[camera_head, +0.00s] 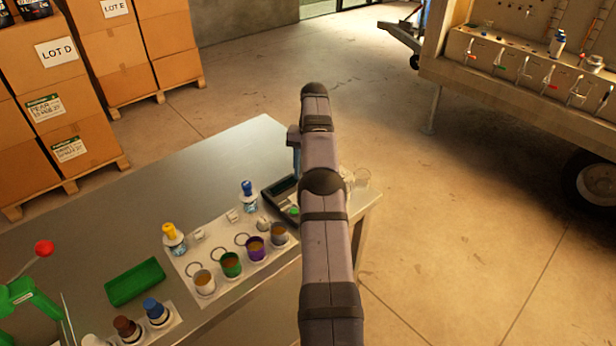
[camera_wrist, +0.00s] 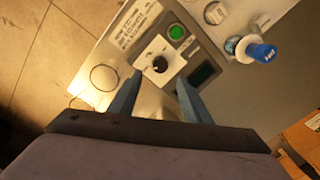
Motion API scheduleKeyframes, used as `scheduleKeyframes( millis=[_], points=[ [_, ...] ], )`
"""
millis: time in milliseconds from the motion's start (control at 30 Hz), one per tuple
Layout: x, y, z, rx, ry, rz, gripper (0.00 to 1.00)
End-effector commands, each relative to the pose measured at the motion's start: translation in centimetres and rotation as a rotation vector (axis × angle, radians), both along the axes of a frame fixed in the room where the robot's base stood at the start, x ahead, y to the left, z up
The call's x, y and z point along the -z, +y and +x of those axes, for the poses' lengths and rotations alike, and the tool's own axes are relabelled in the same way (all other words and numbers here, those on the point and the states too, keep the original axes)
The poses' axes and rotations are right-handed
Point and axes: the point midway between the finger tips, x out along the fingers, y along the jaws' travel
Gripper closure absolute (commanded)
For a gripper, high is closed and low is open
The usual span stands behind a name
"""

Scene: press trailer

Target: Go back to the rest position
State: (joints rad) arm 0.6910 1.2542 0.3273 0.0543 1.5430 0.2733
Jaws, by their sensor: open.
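My gripper (camera_wrist: 157,98) is open in the wrist view, its two blue-grey fingers apart. Between and beyond the fingertips is a white square plate with a dark round knob or opening (camera_wrist: 160,64), and I see nothing held. This plate sits by a grey device (camera_wrist: 214,88) with a green button and a dark display. The device also shows on the metal table (camera_head: 215,165) in the head view (camera_head: 283,187), partly hidden by my arm. In the head view my gripper is mostly hidden behind the arm, above the table's right end.
A blue-capped bottle (camera_wrist: 262,52) stands near the device. Several coloured cups (camera_head: 231,264), a yellow-capped bottle (camera_head: 174,240), a green tray (camera_head: 135,281) and a clear glass (camera_head: 361,178) are on the table. Stacked boxes (camera_head: 75,140) stand left; open floor (camera_head: 480,240) lies right, before a trailer (camera_head: 520,75).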

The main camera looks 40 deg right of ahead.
Motion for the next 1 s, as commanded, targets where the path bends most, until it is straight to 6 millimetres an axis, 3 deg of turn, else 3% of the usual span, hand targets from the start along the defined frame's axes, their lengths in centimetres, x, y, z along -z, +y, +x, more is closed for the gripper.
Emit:
scheduleKeyframes(
  millis=[467,633,767,1000],
  points=[
    [-0.1,0.0,0.0,-0.001,0.0,0.0,0.56],
    [-0.6,1.1,0.6,-0.028,0.001,-0.001,0.56],
    [-1.5,3.3,1.5,-0.079,0.003,-0.004,0.56],
    [-3.5,10.2,2.2,-0.23,0.008,-0.013,0.56]
  ],
)
